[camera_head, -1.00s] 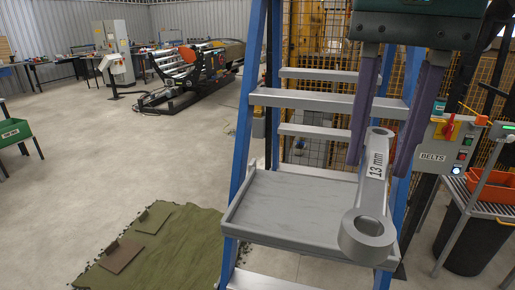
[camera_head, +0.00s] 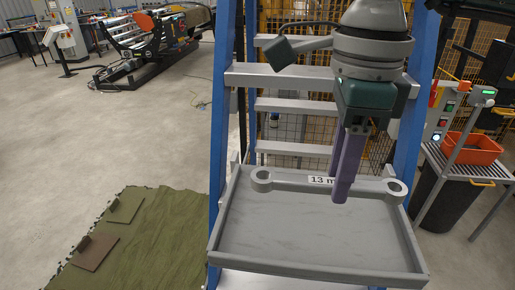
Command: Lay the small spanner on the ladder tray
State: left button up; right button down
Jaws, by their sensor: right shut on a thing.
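The small spanner (camera_head: 290,182) is grey, with a ring at each end and a white "13 m…" label partly covered by a finger. It is level and runs left to right along the back of the grey ladder tray (camera_head: 321,268). I cannot tell whether it touches the tray floor or is just above it. My right gripper (camera_head: 338,188) points down from above, its purple fingers shut on the middle of the spanner. The rest of the tray is empty. My left gripper is not in view.
Blue ladder rails (camera_head: 223,110) rise on both sides of the tray, with grey steps (camera_head: 290,106) behind. An orange bin (camera_head: 472,148) sits on a rack at right.

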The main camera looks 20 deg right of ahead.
jog(key=b, duration=0.3)
send_over(321, 241)
notch_tip(321, 241, down, 6)
jog(key=shift+f, duration=0.25)
notch_tip(321, 241, down, 4)
jog(key=b, duration=0.3)
jog(key=shift+f, duration=0.2)
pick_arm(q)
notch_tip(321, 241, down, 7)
pick_arm(e)
jog(key=shift+r, duration=0.1)
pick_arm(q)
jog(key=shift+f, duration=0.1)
pick_arm(e)
jog(key=c, duration=0.5)
grip_release()
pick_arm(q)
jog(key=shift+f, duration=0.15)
